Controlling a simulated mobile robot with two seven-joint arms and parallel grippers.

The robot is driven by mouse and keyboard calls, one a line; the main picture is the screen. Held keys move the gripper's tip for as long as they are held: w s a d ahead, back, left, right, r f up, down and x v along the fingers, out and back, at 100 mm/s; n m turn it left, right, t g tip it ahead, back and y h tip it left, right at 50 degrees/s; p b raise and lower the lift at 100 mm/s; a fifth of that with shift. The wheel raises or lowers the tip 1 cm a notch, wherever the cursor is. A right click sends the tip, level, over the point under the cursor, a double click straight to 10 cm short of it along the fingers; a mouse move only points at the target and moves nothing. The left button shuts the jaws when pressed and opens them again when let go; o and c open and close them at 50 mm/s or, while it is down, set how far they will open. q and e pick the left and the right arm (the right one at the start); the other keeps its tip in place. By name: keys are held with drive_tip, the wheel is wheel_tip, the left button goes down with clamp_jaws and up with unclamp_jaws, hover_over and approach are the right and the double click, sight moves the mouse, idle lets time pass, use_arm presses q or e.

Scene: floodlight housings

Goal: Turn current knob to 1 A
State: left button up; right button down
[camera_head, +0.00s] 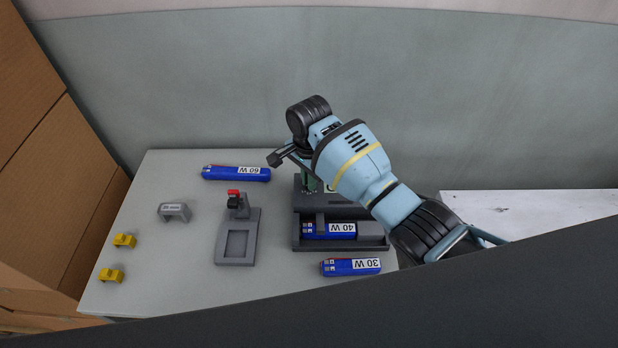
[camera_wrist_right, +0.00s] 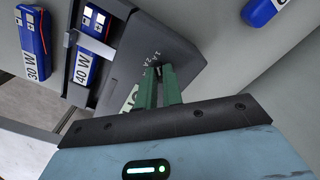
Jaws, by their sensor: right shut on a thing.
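The dark grey floodlight housing (camera_head: 330,211) stands at the right of the table, with a blue 40 W module (camera_head: 330,230) in its open front bay. My right gripper (camera_head: 308,182) is over the back left of the housing. In the right wrist view its green fingers (camera_wrist_right: 158,76) are shut on the current knob (camera_wrist_right: 158,69), at the housing's top face (camera_wrist_right: 150,45). The knob is small, dark and mostly hidden by the fingers. Small "A" markings show beside it, but the setting cannot be read. My left gripper is not in view.
A 60 W module (camera_head: 236,173) lies at the back, and a 30 W module (camera_head: 351,267) in front of the housing. A grey fixture with a red-topped clamp (camera_head: 237,238), a grey block (camera_head: 174,212) and two yellow pieces (camera_head: 124,240) stand left. Cardboard boxes (camera_head: 35,150) border the left.

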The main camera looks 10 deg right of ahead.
drive_tip(key=shift+w+r, duration=0.1)
drive_tip(key=c, duration=1.5)
unclamp_jaws()
drive_tip(key=shift+c, duration=0.2)
drive_tip(key=shift+r, duration=3.85)
